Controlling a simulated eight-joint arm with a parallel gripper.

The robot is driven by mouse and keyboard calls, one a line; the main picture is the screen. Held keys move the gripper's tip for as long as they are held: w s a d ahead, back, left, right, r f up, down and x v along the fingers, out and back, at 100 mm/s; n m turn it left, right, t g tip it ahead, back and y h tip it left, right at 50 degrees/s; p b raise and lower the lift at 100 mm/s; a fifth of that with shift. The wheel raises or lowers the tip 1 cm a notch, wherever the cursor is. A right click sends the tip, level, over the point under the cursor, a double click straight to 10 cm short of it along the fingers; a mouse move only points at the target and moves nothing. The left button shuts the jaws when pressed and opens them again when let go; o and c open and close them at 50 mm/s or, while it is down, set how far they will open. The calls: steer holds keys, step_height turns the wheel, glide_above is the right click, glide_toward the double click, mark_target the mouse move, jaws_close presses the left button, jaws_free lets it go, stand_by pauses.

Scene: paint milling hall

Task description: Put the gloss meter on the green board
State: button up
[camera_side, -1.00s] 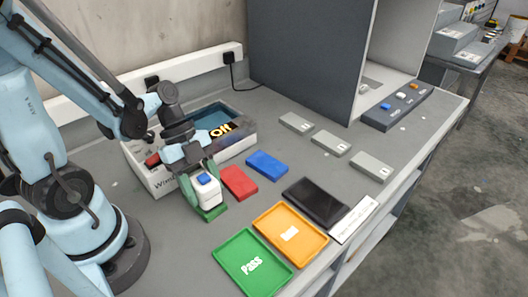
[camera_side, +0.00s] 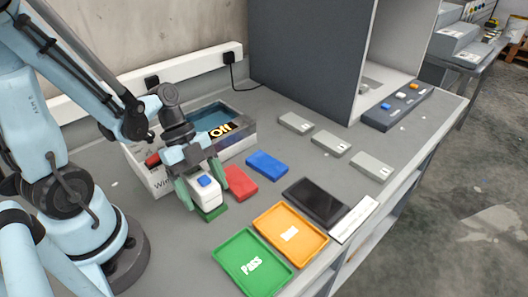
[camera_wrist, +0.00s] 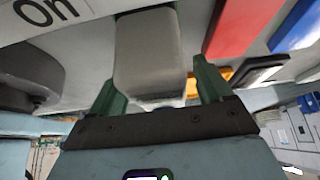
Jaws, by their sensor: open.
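The gloss meter (camera_side: 206,195) is a small white-grey block with a blue button on top. It appears to stand on the green board (camera_side: 212,214), much of which it hides. The wrist view shows the meter's grey body (camera_wrist: 150,55), with slivers of green at its far end. My gripper (camera_side: 202,191) is open, with one green finger on each side of the meter. In the wrist view my gripper (camera_wrist: 157,80) shows gaps between the fingers and the body.
A red board (camera_side: 240,182) and a blue board (camera_side: 267,165) lie close by on the right. A green "Pass" tray (camera_side: 228,267), an orange tray (camera_side: 272,242) and a black slab (camera_side: 316,203) lie in front and right.

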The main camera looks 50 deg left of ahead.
steer(key=a+r+n, duration=0.1)
steer(key=r, duration=0.2)
steer(key=w+a+r+n+y, duration=0.1)
steer(key=a+r+n, duration=0.1)
steer(key=r, duration=0.1)
steer(key=a+r+n+t+y, duration=0.1)
steer(key=a+r+n, duration=0.1)
steer(key=r, duration=0.1)
steer(key=shift+w+r, duration=0.2)
steer(key=shift+w, duration=0.05)
steer(key=shift+w+d+f+n+t+y, duration=0.15)
steer(key=shift+w+n+t+y, duration=0.3)
steer(key=shift+n, duration=0.45)
steer(key=w+d+r+n+t+y, duration=0.1)
steer(key=w+d+n+t+y, duration=0.2)
steer(key=n, duration=0.8)
steer(key=shift+w+d+r+t, duration=0.15)
steer(key=shift+w+r+t, duration=0.25)
steer(key=shift+w+t, duration=0.65)
